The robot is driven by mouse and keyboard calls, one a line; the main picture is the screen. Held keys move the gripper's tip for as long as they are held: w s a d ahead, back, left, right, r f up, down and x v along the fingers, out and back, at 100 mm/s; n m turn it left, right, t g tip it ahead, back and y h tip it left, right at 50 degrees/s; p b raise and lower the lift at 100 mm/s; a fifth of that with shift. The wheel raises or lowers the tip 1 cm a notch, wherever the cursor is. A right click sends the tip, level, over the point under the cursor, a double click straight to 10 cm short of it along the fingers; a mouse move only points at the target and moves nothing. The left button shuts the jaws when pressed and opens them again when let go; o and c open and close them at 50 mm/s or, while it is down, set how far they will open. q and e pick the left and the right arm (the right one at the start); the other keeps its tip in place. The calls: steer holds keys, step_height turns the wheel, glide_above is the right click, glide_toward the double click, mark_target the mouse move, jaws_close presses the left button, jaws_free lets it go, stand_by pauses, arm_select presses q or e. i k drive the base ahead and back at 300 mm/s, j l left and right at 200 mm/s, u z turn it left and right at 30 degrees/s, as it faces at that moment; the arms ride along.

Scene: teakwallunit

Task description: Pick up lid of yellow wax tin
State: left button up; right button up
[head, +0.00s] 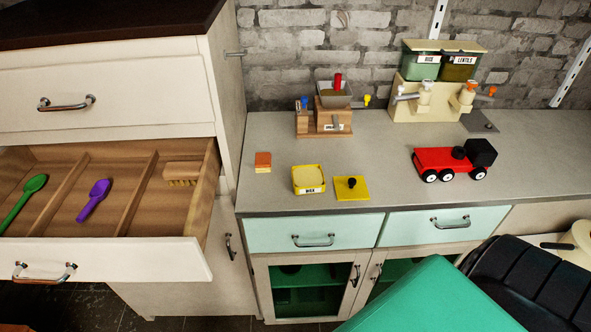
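The yellow wax tin (308,188) stands on the grey counter near its front edge. It is open at the top, shows a pale fill, and has a white label on its front. Its lid (346,195), a flat yellow square with a small dark knob on top, lies on the counter just right of the tin and close to the front edge. Neither of my grippers shows in the head view, and nothing is touching the lid.
An orange block (263,162) lies left of the tin; a red toy truck (440,160) stands right. A wooden grinder-like unit (324,122) and dispensers (440,80) stand behind. An open drawer (105,258) juts out at left, holding scoops and a brush.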

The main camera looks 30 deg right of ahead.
mark_target(353, 188)
steer(key=z, duration=1.5)
